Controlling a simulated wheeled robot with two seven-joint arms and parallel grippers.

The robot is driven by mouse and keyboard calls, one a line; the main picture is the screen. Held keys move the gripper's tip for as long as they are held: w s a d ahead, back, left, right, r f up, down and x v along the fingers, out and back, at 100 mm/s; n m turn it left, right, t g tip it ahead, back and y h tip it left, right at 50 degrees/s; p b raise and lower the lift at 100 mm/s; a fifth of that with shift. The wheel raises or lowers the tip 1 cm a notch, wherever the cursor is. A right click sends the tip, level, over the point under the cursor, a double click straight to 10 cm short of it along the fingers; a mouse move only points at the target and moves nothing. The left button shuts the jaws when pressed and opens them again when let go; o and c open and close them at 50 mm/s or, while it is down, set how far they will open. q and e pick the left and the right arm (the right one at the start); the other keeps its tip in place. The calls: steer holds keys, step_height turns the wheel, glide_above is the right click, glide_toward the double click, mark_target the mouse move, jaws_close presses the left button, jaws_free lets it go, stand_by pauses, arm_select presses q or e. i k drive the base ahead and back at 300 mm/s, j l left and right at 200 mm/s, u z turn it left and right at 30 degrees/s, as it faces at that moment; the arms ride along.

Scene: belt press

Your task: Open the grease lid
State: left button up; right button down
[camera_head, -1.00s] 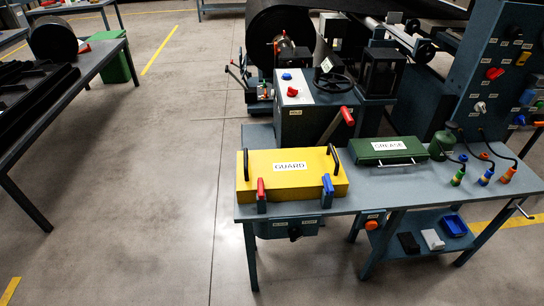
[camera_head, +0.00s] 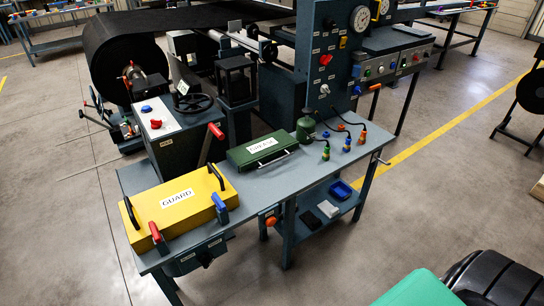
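The green grease box (camera_head: 262,149) stands on the workbench, with its label on the lid and a silver bar handle along its front edge. Its lid looks shut. It lies to the right of the yellow guard box and left of a dark green can (camera_head: 305,128). Neither of my grippers shows in the head view. The inside of the grease box is hidden.
The yellow guard box (camera_head: 178,208) has black handles, with red and blue clamps in front. Cables with coloured connectors (camera_head: 347,145) lie at the bench's right. A control panel (camera_head: 330,75) stands behind. A teal and black object (camera_head: 425,288) fills the lower right corner.

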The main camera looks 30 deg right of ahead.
mark_target(247, 155)
steer(key=i+l, duration=0.1)
steer(key=i+l+z, duration=0.1)
steer(key=i+z, duration=0.15)
steer(key=z, duration=0.2)
steer(key=i+z, duration=0.2)
steer(key=z, duration=0.25)
